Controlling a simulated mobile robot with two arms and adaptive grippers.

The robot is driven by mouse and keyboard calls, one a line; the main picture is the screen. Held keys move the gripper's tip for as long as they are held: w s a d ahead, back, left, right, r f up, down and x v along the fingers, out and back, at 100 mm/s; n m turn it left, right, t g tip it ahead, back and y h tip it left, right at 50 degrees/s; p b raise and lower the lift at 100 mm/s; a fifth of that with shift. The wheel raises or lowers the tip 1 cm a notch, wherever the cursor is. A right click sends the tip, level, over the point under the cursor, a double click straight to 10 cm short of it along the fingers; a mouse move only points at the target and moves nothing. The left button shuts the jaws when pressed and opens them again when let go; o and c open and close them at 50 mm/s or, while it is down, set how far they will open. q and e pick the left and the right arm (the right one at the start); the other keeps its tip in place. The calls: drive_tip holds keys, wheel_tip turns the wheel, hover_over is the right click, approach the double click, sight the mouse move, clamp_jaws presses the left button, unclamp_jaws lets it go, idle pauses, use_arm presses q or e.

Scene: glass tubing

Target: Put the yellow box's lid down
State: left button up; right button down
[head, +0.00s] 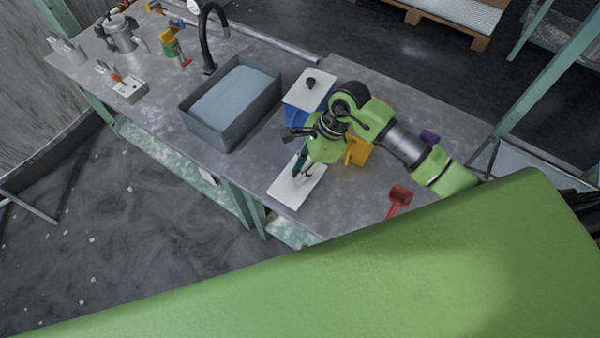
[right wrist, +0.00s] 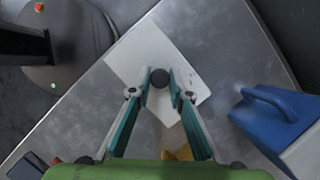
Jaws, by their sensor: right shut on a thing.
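My right gripper (head: 301,168) is shut on the dark knob (right wrist: 160,77) of a flat white lid (head: 297,188). In the right wrist view, the lid (right wrist: 140,50) lies flat below the fingers, over the table near its edge. I cannot tell whether it touches the table. The yellow box (head: 358,151) stands just right of the gripper in the head view, partly hidden by my right arm. Its top is hidden. A bit of yellow (right wrist: 178,154) shows at the bottom of the right wrist view. My left gripper is not in view.
A blue box (head: 296,115) with a white lid (head: 308,91) and black knob stands behind the gripper; it shows in the right wrist view (right wrist: 268,114). A grey sink (head: 248,119) is to the left.

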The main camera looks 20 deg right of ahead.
wheel_tip(320, 180, down, 2)
drive_tip(key=shift+s+a, duration=0.1)
drive_tip(key=shift+s, duration=0.05)
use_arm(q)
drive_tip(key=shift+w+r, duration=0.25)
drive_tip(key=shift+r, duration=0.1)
use_arm(e)
drive_tip(key=shift+f, duration=0.1)
drive_tip(key=shift+f, duration=0.15)
drive_tip(key=c, duration=1.9)
unclamp_jaws()
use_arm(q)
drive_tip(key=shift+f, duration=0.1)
use_arm(e)
drive_tip(key=shift+r, duration=0.2)
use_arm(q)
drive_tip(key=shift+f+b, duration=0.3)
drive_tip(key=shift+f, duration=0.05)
use_arm(e)
drive_tip(key=v, duration=1.2)
